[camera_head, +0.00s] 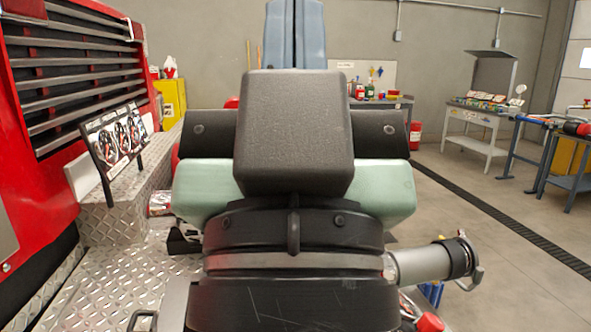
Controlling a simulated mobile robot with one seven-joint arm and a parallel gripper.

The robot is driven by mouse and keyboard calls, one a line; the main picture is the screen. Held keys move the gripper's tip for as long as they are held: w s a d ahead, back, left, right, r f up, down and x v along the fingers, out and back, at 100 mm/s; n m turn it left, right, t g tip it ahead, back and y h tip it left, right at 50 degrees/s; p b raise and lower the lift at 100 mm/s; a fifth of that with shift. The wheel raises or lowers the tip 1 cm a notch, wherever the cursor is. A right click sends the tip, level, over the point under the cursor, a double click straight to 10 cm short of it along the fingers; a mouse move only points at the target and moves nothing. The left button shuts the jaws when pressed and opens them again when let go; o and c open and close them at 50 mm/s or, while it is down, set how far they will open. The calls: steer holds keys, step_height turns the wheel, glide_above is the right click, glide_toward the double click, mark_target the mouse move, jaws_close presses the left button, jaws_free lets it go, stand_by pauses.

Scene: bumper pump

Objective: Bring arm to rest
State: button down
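My own arm fills the middle of the head view, with black and pale green link covers close to the camera. My gripper is not visible in this view, so whether it holds anything cannot be seen.
A red truck front with a grille (75,75) stands on the left. A gauge panel (117,142) sits above the diamond-plate bumper (125,280). A grey pipe fitting (425,263) projects at lower right. Workbenches (472,120) stand farther back right; open floor (535,270) lies between.

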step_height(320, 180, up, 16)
steer(key=p, duration=1.3)
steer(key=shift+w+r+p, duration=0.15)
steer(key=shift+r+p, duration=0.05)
steer(key=shift+p, duration=0.15)
